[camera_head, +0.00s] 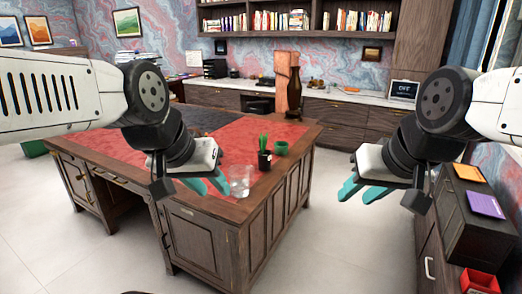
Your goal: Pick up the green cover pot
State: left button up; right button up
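The green cover pot (281,148) stands on the red leather top of the desk (237,204), near its right edge. Just left of it and nearer to me is a dark pot with a green cactus-like plant (264,158). My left gripper (208,186) is over the desk's near edge, to the left of the green pot and apart from it. Its teal fingers are spread and empty. My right gripper (362,192) is off the desk to the right, over the floor, with its teal fingers apart and empty.
A clear glass (239,181) stands at the near corner of the desk, close to my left gripper's fingers. A dark cabinet (478,213) with an orange and a purple book is at the right.

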aim_at(281, 148)
jog(key=i+l+u, duration=0.35)
jog(key=i+l, duration=0.45)
jog(key=i, duration=0.4)
jog(key=i+l+u, duration=0.4)
jog(key=i+l, duration=0.7)
